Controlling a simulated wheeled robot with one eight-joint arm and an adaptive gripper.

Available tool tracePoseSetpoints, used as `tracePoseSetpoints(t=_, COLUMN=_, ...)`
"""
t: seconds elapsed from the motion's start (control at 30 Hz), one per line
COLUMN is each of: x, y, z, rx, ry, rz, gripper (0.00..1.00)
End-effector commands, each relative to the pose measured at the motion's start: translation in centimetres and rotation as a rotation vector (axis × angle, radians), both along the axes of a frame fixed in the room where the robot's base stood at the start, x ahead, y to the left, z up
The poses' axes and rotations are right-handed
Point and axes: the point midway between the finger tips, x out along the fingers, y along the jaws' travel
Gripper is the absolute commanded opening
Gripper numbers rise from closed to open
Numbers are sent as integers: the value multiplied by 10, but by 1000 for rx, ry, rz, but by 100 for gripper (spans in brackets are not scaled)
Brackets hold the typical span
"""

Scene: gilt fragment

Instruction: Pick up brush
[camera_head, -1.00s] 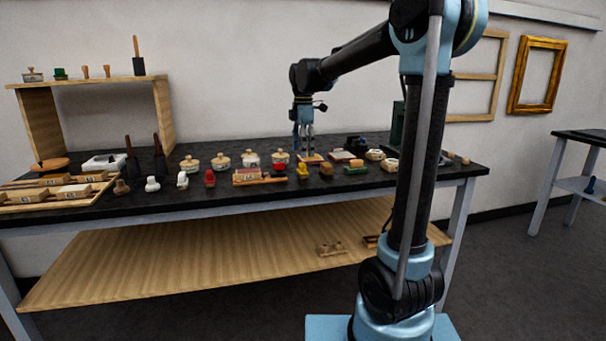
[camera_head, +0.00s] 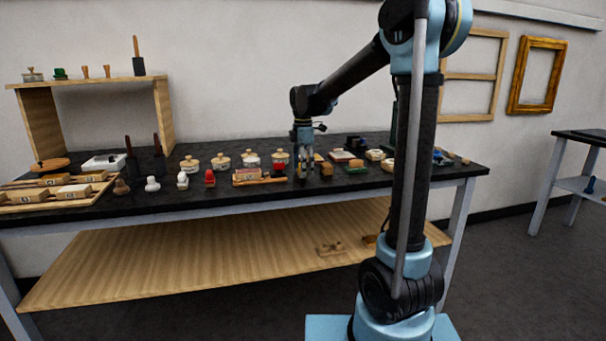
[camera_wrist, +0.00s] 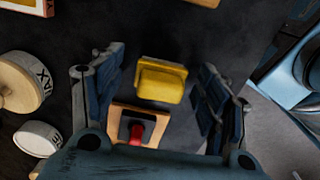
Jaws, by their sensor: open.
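No item is clearly recognisable as the brush. A small yellow block-like piece (camera_wrist: 160,82) lies on the dark bench top between my gripper's open fingers in the wrist view; I cannot tell whether it is a brush. In the wrist view the fingers (camera_wrist: 158,92) stand on either side of the yellow piece, with gaps on both sides. A red-knobbed item on a wooden block (camera_wrist: 137,130) lies close by. Its lower edge is hidden by my gripper body.
A round lidded tub marked WAX (camera_wrist: 22,82) and a white round piece (camera_wrist: 38,138) lie left in the wrist view. Dark upright tools (camera_head: 159,157) stand further left.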

Motion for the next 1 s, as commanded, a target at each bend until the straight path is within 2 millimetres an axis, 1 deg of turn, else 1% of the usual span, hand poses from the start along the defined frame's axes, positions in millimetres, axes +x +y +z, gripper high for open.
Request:
tracePoseSetpoints(t=0.03, x=0, y=0, z=0, rx=0, ry=0, rz=0, gripper=64)
tracePoseSetpoints(t=0.07, x=0, y=0, z=0, rx=0, ry=0, rz=0, gripper=57)
tracePoseSetpoints(t=0.1, x=0, y=0, z=0, rx=0, ry=0, rz=0, gripper=48)
tracePoseSetpoints(t=0.17, x=0, y=0, z=0, rx=0, ry=0, rz=0, gripper=34)
tracePoseSetpoints(t=0.2, x=0, y=0, z=0, rx=0, ry=0, rz=0, gripper=25)
tracePoseSetpoints(t=0.23, x=0, y=0, z=0, rx=0, ry=0, rz=0, gripper=21)
tracePoseSetpoints(t=0.53, x=0, y=0, z=1, rx=0, ry=0, rz=0, gripper=21)
tracePoseSetpoints(t=0.67, x=0, y=0, z=7, rx=0, ry=0, rz=0, gripper=21)
tracePoseSetpoints(t=0.77, x=0, y=0, z=20, rx=0, ry=0, rz=0, gripper=21)
tracePoseSetpoints(t=1.0, x=0, y=0, z=62, rx=0, ry=0, rz=0, gripper=21)
